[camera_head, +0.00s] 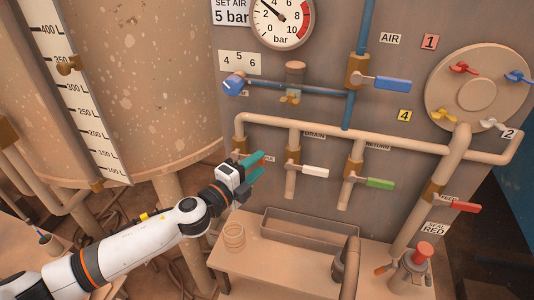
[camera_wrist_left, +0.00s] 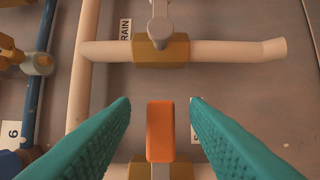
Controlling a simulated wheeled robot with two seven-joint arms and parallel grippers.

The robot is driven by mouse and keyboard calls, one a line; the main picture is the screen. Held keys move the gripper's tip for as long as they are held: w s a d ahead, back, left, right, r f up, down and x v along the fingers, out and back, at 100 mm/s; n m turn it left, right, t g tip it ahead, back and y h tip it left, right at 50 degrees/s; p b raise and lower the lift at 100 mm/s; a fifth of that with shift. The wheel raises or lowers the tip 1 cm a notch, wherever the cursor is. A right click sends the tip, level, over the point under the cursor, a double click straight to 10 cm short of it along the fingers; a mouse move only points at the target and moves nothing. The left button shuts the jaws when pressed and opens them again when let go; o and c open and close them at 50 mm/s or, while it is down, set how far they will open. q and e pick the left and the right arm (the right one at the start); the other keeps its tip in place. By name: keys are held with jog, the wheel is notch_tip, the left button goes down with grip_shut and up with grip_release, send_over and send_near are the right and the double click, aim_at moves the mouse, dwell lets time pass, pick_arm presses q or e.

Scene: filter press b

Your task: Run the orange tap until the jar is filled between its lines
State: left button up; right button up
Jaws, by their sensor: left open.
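The orange tap (camera_wrist_left: 160,130) shows in the left wrist view as an upright orange handle on a brass valve. It lies between the two teal fingers of my left gripper (camera_wrist_left: 160,115), with a gap on each side. In the head view my left gripper (camera_head: 257,167) is open in front of the leftmost branch pipe and hides the orange handle. The jar (camera_head: 234,236) is a small clear vessel standing on the bench below the gripper. Its lines and any liquid in it are too small to tell. My right gripper is not in view.
White (camera_head: 315,171) and green (camera_head: 379,183) tap handles stand to the right on neighbouring branches, and a red one (camera_head: 464,207) is further right. A trough (camera_head: 310,236) lies on the bench (camera_head: 265,262) beside the jar. A large tank (camera_head: 150,90) stands at left.

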aim_at(261, 162)
pick_arm(q)
jog(key=shift+x, duration=2.4)
grip_shut()
